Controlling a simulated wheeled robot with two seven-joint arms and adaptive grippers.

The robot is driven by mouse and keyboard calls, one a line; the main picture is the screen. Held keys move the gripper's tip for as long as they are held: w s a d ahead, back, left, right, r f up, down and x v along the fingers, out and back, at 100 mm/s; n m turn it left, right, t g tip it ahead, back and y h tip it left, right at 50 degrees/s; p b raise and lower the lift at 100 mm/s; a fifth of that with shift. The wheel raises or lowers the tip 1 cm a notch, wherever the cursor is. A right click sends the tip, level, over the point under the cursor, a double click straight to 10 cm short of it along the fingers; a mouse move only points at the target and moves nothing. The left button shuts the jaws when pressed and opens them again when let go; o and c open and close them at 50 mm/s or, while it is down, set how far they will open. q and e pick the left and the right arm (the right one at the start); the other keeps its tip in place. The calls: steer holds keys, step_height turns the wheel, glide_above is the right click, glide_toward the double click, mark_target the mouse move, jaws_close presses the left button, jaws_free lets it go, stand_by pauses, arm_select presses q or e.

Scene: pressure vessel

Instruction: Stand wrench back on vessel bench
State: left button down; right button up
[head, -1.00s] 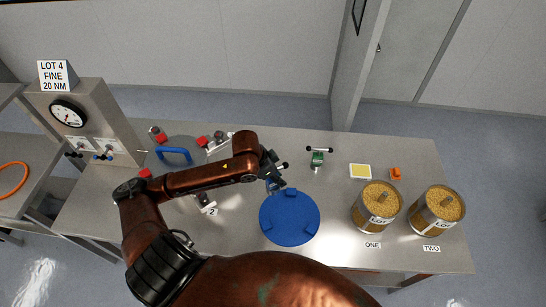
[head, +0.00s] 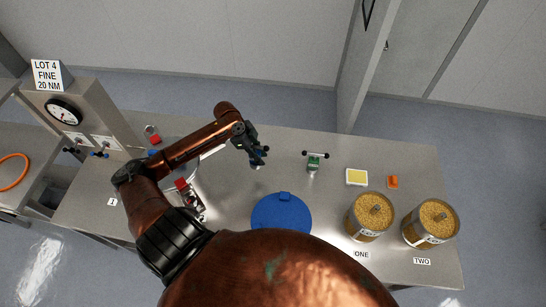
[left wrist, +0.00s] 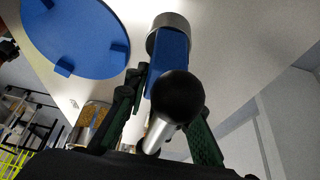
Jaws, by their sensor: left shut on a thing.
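The wrench is a T-shaped tool with a blue shaft (left wrist: 168,62), a silver foot and a steel crossbar with a black ball end (left wrist: 174,97). My left gripper (head: 259,158) is shut on it above the middle of the steel bench (head: 235,190). In the left wrist view, the green-padded fingers flank the shaft and the foot points away from the camera. In the head view, the wrench is small and partly hidden by the gripper, and I cannot tell whether its foot touches the bench. My right gripper is not in view.
A round blue plate (head: 280,216) lies just in front, partly hidden by my arm. A green T-handled tool (head: 314,162) stands to the right. Further right are a yellow pad (head: 357,177), an orange piece (head: 392,182) and two grain-filled jars (head: 370,215). A gauge panel (head: 70,112) stands left.

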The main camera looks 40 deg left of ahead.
arm_select(q)
steer(key=w+f, duration=0.4)
steer(key=w+f+p, duration=0.1)
steer(key=w+f, duration=0.3)
steer(key=f, duration=0.1)
steer(key=shift+w+f, duration=0.15)
steer(key=shift+f, duration=0.5)
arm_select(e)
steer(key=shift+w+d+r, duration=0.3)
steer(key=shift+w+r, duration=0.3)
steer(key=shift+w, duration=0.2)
arm_select(q)
steer(key=c, duration=2.1)
jaws_free()
steer(key=shift+f, duration=0.2)
steer(key=o, duration=0.4)
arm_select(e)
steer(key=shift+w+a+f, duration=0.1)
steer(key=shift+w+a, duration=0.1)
arm_select(q)
steer(key=shift+o, duration=0.2)
